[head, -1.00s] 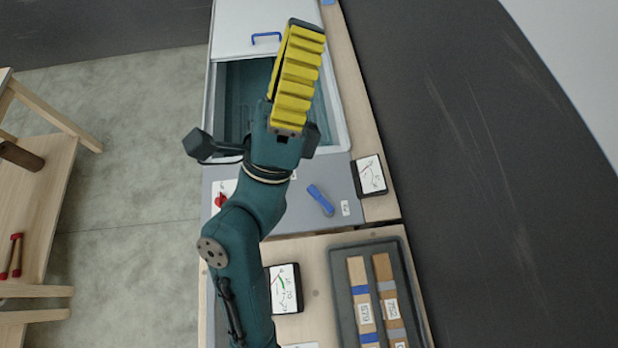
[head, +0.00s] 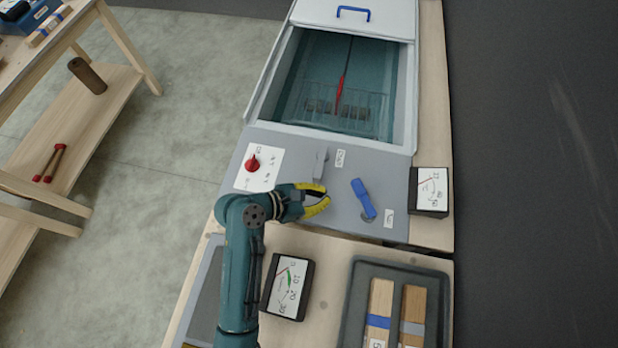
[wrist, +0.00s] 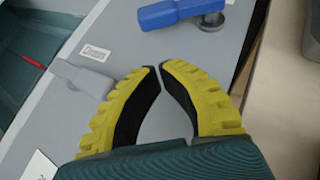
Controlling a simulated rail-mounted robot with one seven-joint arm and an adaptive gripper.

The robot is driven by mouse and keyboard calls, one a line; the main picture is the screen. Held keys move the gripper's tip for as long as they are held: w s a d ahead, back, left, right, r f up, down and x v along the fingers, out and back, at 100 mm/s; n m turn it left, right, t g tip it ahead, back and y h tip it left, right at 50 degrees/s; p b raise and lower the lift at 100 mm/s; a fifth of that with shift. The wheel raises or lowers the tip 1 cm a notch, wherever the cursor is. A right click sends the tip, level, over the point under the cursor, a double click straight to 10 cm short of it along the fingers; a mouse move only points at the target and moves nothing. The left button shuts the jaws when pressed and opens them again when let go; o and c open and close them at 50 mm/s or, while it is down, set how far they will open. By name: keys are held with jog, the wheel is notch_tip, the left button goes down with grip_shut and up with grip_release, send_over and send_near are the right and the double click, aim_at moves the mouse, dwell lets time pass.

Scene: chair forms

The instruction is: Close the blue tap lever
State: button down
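The blue tap lever (head: 364,199) sits on the grey panel in front of the open tank. Its round grey pivot is at the near end, and the lever points away and slightly left. It also shows at the top of the wrist view (wrist: 170,12). A similar grey lever (head: 321,162) is to its left, and it shows left of the fingers in the wrist view (wrist: 84,80). My gripper (head: 328,200) has yellow ribbed fingers and is left of the blue lever, apart from it. In the wrist view the fingertips (wrist: 160,68) nearly meet, with nothing between them.
A red knob (head: 253,163) is on the left of the panel. The open tank (head: 408,100) holds a wire rack and a red-topped rod. One meter (head: 430,191) stands right of the lever, another (head: 289,286) near my arm. A tray (head: 440,290) of wooden blocks is at front right.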

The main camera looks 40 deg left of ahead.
aim_at(352, 184)
jog(key=w+d, duration=0.1)
jog(key=w+f, duration=0.1)
jog(key=w, duration=0.1)
jog(key=w+d, duration=0.1)
jog(key=w, duration=0.1)
jog(key=shift+w+d+f+b, duration=0.2)
jog(key=shift+d+b, duration=0.1)
jog(key=shift+b, duration=0.1)
jog(key=shift+w+d, duration=0.1)
jog(key=shift+w, duration=0.2)
jog(key=shift+w+m+h, duration=0.25)
jog(key=shift+m+h, duration=0.15)
jog(key=shift+w+r+m+g+h, duration=0.1)
jog(key=shift+w+m+g+h, duration=0.2)
jog(key=shift+w, duration=0.1)
jog(key=shift+w+d+p, duration=0.3)
jog(key=shift+w+p, duration=0.1)
jog(key=shift+w, duration=0.4)
jog(key=shift+w+d+p, duration=0.25)
jog(key=shift+w, duration=0.25)
jog(key=shift+w+d+p, duration=0.2)
jog(key=shift+w+p, duration=0.05)
jog(key=shift+w, duration=0.2)
